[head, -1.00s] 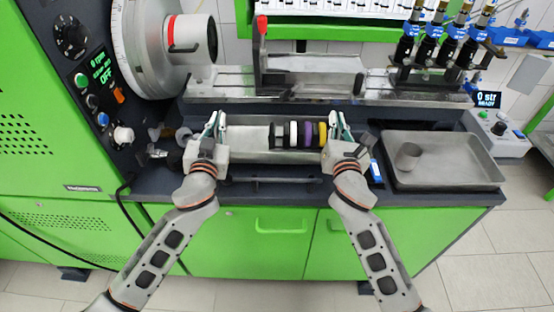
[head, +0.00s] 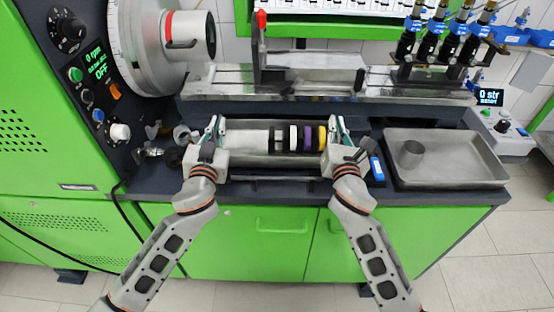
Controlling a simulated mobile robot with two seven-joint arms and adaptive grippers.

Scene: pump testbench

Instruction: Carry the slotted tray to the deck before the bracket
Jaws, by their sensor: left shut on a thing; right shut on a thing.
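The slotted tray (head: 246,157) is a long grey metal tray in the middle of the head view. Several discs (head: 307,139) stand in its right half, among them black, white, purple and yellow ones. Its left part looks empty. My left gripper (head: 214,132) is shut on the tray's left end, and my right gripper (head: 337,132) is shut on its right end. The tray looks level. I cannot tell whether its underside touches the deck (head: 160,185). The upright bracket (head: 312,75) stands behind the tray on the metal rail, with a red-tipped lever at its left.
A blue-and-white item (head: 377,168) lies beside my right gripper. Metal fittings (head: 152,150) lie left of my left gripper. A bar handle runs along the deck's front.

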